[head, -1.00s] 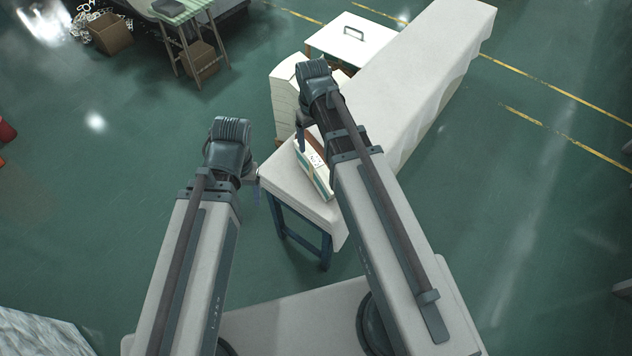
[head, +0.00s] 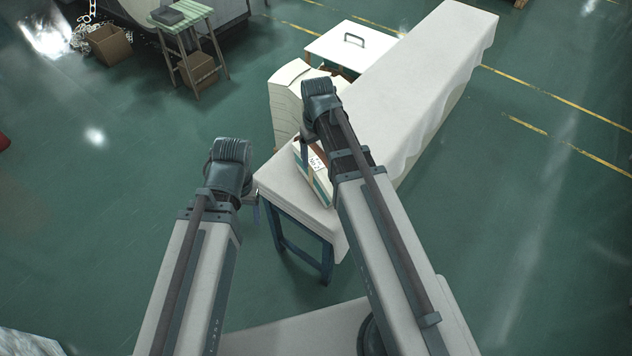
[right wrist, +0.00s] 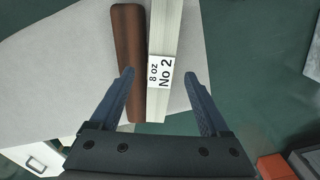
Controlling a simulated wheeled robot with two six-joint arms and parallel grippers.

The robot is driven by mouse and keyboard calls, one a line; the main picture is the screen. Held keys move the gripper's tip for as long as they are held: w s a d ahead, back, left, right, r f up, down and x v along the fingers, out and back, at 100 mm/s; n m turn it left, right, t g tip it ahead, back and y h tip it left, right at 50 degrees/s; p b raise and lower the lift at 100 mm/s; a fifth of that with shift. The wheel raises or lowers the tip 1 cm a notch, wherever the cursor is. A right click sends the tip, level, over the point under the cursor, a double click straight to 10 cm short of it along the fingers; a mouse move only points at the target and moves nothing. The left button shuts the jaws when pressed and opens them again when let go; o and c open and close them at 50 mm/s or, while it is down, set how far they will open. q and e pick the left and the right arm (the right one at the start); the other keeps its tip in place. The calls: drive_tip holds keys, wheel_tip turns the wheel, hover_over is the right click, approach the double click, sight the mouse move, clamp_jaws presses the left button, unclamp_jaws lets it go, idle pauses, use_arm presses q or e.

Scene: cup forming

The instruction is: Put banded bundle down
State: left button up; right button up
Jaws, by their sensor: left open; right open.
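The banded bundle (head: 317,178), pale with a white label, sits on the near white-topped table (head: 290,184), partly hidden by my right arm. In the right wrist view the bundle (right wrist: 163,32) is a narrow cream stack, its label (right wrist: 161,72) reading "8 oz No 2". A brown bar (right wrist: 128,45) lies along its left side. My right gripper (right wrist: 158,88) is open; its fingers are apart, one on each side of the bundle and bar, with a gap on the bundle's right. My left gripper (head: 253,197) is open and empty, left of the table.
A cream stack (head: 289,95) stands behind the table, near a white box with a handle (head: 346,46). A long cloth-covered table (head: 425,75) runs to the back right. A green stool (head: 182,22) and cardboard boxes (head: 108,44) are far left.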

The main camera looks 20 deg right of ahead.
sight(316, 163)
use_arm(q)
drive_tip(key=shift+f+b, duration=0.45)
drive_tip(key=shift+f, duration=0.55)
use_arm(e)
drive_tip(key=shift+f, duration=0.95)
use_arm(q)
drive_tip(key=shift+f, duration=0.1)
use_arm(e)
drive_tip(key=shift+f, duration=0.15)
drive_tip(key=f+b, duration=0.5)
drive_tip(key=shift+w+a, duration=0.1)
drive_tip(key=shift+w, duration=0.1)
use_arm(q)
wheel_tip(316, 163, down, 5)
use_arm(e)
clamp_jaws()
